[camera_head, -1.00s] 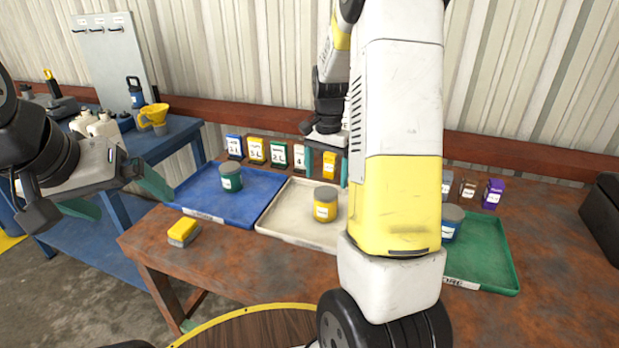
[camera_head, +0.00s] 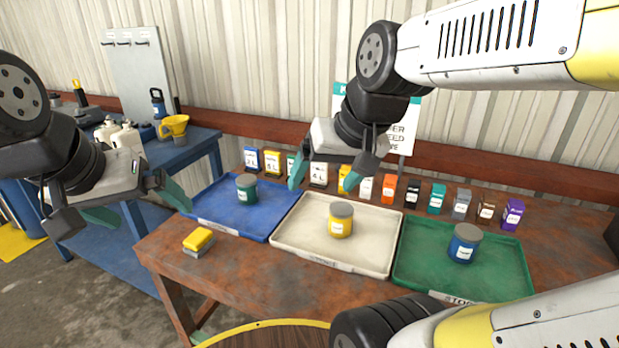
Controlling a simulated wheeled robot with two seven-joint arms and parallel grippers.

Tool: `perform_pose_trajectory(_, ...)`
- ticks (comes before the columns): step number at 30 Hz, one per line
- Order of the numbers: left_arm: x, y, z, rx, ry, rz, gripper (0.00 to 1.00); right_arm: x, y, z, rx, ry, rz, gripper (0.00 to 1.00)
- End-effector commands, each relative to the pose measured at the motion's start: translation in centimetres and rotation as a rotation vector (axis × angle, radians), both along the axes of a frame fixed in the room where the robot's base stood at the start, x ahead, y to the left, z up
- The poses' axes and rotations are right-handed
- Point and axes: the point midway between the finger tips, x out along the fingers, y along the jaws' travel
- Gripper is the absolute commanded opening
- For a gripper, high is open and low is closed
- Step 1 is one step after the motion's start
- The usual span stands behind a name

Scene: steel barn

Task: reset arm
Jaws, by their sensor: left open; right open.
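My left gripper (camera_head: 140,206) is at the left, open and empty, its fingers spread in front of the blue bench and left of the blue tray. My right gripper (camera_head: 324,181) is open and empty, pointing down above the back of the white tray. Its arm comes in from the right and bends at the upper middle. Neither gripper touches an object that I can make out.
On the rusty table (camera_head: 160,247), a blue tray (camera_head: 214,225), a white tray (camera_head: 292,247) and a green tray (camera_head: 415,279) hold a green jar (camera_head: 246,189), a yellow jar (camera_head: 341,221) and a blue jar (camera_head: 464,245). Small labelled boxes line the back.

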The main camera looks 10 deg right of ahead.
Motion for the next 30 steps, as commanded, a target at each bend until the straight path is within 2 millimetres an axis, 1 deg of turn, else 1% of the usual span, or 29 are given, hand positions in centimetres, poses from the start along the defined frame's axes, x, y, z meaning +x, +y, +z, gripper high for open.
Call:
perform_pose_trajectory(1,0.0,0.0,0.0,0.0,0.0,0.0,1.0,-0.8,0.2,0.1,-0.011,-0.025,0.023,0.84)
perform_pose_trajectory(3,0.0,0.0,0.0,0.0,0.0,0.0,1.0,-1.5,0.5,0.1,-0.023,-0.046,0.049,0.84)
perform_pose_trajectory(6,0.0,0.0,0.0,0.0,0.0,0.0,1.0,-2.0,0.7,0.0,-0.033,-0.062,0.067,0.84)
perform_pose_trajectory(30,0.0,0.0,0.0,0.0,0.0,0.0,1.0,-2.1,0.7,0.0,-0.034,-0.064,0.07,0.84)
